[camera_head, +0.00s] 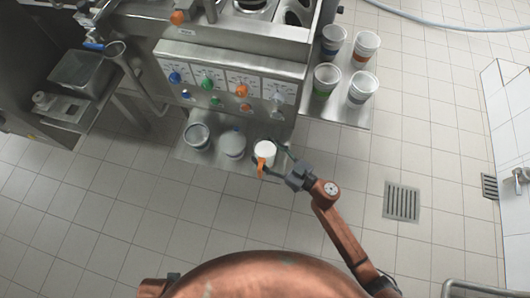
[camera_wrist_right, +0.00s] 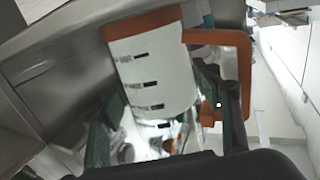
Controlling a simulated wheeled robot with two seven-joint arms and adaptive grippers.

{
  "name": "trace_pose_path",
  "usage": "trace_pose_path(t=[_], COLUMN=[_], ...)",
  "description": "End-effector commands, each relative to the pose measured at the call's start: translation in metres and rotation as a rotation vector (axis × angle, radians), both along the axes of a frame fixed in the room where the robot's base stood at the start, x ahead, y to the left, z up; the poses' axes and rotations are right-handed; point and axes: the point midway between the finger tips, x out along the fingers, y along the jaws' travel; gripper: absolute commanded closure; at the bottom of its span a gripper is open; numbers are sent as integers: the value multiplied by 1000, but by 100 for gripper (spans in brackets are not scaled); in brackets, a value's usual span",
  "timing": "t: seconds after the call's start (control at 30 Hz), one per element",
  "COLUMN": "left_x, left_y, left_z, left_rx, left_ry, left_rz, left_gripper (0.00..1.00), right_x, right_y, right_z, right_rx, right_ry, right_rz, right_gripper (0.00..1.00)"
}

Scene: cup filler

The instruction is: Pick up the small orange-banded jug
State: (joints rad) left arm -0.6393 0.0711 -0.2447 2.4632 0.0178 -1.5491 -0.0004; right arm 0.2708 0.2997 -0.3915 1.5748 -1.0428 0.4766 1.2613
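The small orange-banded jug (camera_head: 264,150) is white with an orange handle and stands at the right end of the low metal shelf under the dispenser. In the right wrist view the jug (camera_wrist_right: 152,75) fills the middle, with an orange rim band, dark level marks and an orange handle on the right. My right gripper (camera_head: 275,158) reaches in from the right at the jug. Its dark green fingers (camera_wrist_right: 165,110) lie on either side of the jug and look open, with gaps beside the body. Any fingertip contact is hard to see. My left gripper is not in view.
A grey open container (camera_head: 197,136) and a pale round container (camera_head: 232,143) stand left of the jug on the low shelf (camera_head: 190,158). Coloured dispenser knobs (camera_head: 208,84) hang above. Several banded cups (camera_head: 363,86) stand on a side shelf. The tiled floor in front is clear.

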Motion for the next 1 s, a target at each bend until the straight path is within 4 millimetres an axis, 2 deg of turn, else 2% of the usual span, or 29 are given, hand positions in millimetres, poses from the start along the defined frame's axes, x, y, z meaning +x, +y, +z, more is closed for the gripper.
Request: trace_pose_path(t=[0.07,0.57,1.0], left_x=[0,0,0], left_y=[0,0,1], left_z=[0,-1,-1], left_rx=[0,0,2], left_ry=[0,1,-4], left_rz=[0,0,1], left_gripper=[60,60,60], right_x=[0,0,0], right_y=[0,0,0], right_z=[0,-1,6], right_rx=[0,-1,0], right_ry=[0,0,-4], right_rz=[0,1,1], right_gripper=[49,83,83])
